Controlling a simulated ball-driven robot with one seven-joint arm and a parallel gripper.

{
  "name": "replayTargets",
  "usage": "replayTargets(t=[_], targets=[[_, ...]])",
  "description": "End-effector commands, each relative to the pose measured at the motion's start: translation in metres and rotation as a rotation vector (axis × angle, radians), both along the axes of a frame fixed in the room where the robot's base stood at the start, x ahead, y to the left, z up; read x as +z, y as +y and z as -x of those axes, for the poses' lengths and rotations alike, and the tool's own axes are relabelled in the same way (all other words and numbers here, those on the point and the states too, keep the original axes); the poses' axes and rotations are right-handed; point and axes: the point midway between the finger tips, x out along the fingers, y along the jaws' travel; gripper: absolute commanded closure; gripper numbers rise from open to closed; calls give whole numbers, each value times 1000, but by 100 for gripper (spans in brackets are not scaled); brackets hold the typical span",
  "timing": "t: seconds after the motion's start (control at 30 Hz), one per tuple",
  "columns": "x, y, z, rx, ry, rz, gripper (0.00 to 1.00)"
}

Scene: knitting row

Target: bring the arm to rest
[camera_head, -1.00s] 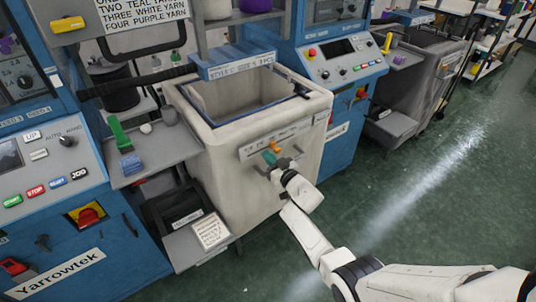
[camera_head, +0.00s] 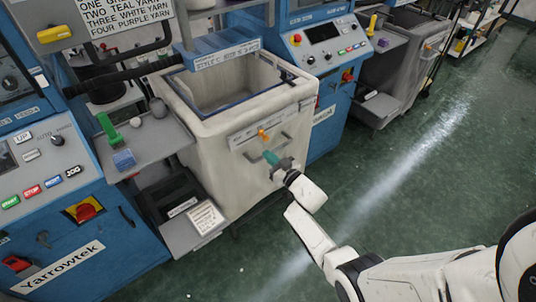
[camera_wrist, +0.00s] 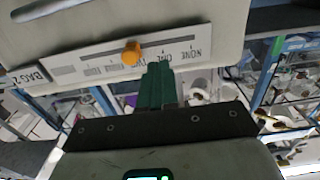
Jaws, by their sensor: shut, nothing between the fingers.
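My gripper (camera_head: 271,158) is shut and empty, its green fingers pressed together. In the head view it is in front of the beige bin (camera_head: 209,116), just below and right of an orange slider knob (camera_head: 263,134). In the wrist view the shut fingers (camera_wrist: 157,85) point at the pale slider label (camera_wrist: 88,68), with the orange knob (camera_wrist: 131,53) left of the tips. A gap shows between the fingers and the knob in the head view. My arm reaches in from the lower right.
A blue machine with a control panel (camera_head: 45,172) stands left, and a small grey shelf (camera_head: 152,143) holds a green item. Another blue machine (camera_head: 331,118) and a grey bin (camera_head: 395,78) stand to the right. The green floor (camera_head: 420,190) at right is open.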

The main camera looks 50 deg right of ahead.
Motion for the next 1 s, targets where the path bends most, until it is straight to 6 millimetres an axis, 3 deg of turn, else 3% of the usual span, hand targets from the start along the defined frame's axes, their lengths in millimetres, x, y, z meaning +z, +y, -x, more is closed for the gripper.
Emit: replayTargets(t=[0.57, 0.77, 1.0], targets=[[-4, 5, -1, -31, 41, -5, 100], [-18, 26, 8, -135, 212, -44, 100], [-36, 71, 44, -206, 492, -128, 100]])
